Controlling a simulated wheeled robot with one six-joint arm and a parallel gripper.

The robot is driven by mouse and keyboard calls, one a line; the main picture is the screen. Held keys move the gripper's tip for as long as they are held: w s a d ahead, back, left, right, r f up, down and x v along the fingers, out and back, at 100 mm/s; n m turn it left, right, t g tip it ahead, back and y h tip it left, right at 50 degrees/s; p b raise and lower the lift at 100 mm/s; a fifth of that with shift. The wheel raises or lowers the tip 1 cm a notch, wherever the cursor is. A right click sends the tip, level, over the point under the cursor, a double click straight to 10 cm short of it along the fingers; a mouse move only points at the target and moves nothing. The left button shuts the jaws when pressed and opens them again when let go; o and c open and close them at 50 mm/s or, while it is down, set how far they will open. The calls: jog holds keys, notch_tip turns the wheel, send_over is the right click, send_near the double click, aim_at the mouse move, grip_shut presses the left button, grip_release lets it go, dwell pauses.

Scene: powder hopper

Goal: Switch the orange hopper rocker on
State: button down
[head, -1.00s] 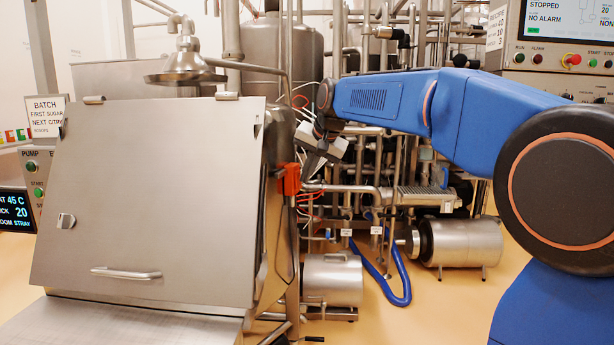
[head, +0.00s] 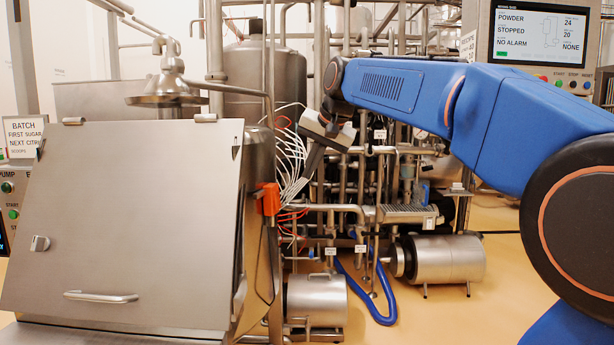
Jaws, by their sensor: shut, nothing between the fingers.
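The orange hopper rocker housing (head: 268,199) is a small orange box on the right side of the steel hopper (head: 125,225). Its rocker face is too small and turned too far to show on or off. My gripper (head: 308,176) is shut and empty. It points down and to the left, with its fingertips up and to the right of the orange box in the picture, apart from it. White cables show behind the fingers.
The hopper's closed lid has a handle (head: 101,297) and a latch knob (head: 40,243). Pipes, a steel motor (head: 445,258) and a blue hose (head: 375,305) fill the space behind and right. A control panel screen (head: 540,37) reads STOPPED, NO ALARM. Tan floor is open at the lower right.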

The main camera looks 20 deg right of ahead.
aim_at(278, 200)
jog(key=shift+f, duration=0.1)
jog(key=shift+s+d+f, duration=0.1)
jog(key=shift+d+f, duration=0.05)
jog(key=shift+f, duration=0.4)
jog(key=w+a+f, duration=0.5)
jog(key=w+f, duration=0.2)
jog(key=f, duration=0.1)
jog(key=shift+w+f, duration=0.35)
jog(key=shift+w, duration=0.05)
dwell(0.4)
